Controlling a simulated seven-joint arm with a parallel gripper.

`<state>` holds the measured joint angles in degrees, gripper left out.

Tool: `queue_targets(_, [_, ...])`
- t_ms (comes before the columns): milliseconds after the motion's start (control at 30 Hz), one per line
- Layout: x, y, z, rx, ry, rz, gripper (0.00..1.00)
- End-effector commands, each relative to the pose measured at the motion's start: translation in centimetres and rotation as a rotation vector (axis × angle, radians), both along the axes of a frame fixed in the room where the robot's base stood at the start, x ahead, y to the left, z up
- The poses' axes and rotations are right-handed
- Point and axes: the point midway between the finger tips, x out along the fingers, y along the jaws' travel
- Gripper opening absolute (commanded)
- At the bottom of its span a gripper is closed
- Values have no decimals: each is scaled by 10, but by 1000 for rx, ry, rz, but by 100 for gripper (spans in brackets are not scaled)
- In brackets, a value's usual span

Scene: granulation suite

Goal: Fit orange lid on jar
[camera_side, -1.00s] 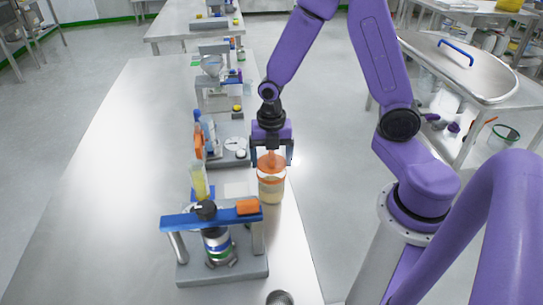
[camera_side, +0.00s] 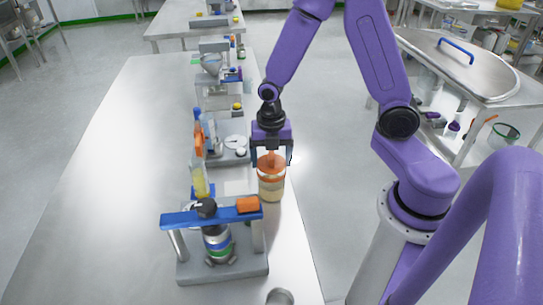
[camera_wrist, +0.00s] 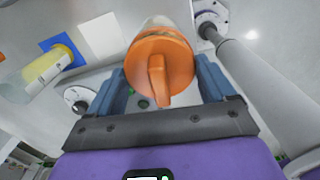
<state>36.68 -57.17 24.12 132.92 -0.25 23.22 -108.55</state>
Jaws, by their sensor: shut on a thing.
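The jar (camera_side: 271,187) is clear with pale beige contents and stands upright near the right edge of the steel table. The orange lid (camera_side: 271,163) is at the jar's mouth; I cannot tell whether it is fully seated. In the wrist view the lid (camera_wrist: 158,62) shows its raised grip bar, with part of the jar (camera_wrist: 163,24) beyond it. My gripper (camera_side: 271,156) points down over the jar, shut on the lid's grip bar. In the wrist view its blue-grey fingers (camera_wrist: 163,90) stand either side of the lid; the contact is hard to see.
A grey fixture with a blue bar (camera_side: 190,218) stands in front and left of the jar. A dial device (camera_side: 236,143) and a yellow-filled bottle (camera_side: 199,182) are left of it. A small metal cup (camera_side: 280,297) sits at the front. The table's left side is clear.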

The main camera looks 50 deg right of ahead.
Motion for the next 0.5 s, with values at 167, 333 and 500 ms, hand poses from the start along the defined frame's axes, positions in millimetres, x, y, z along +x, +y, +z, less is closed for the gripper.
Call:
queue_targets(167, [0,0,-3,-1,1,0,54])
queue_targets(333, [0,0,-5,0,2,0,54])
queue_targets(500, [0,0,-7,-1,1,0,54])
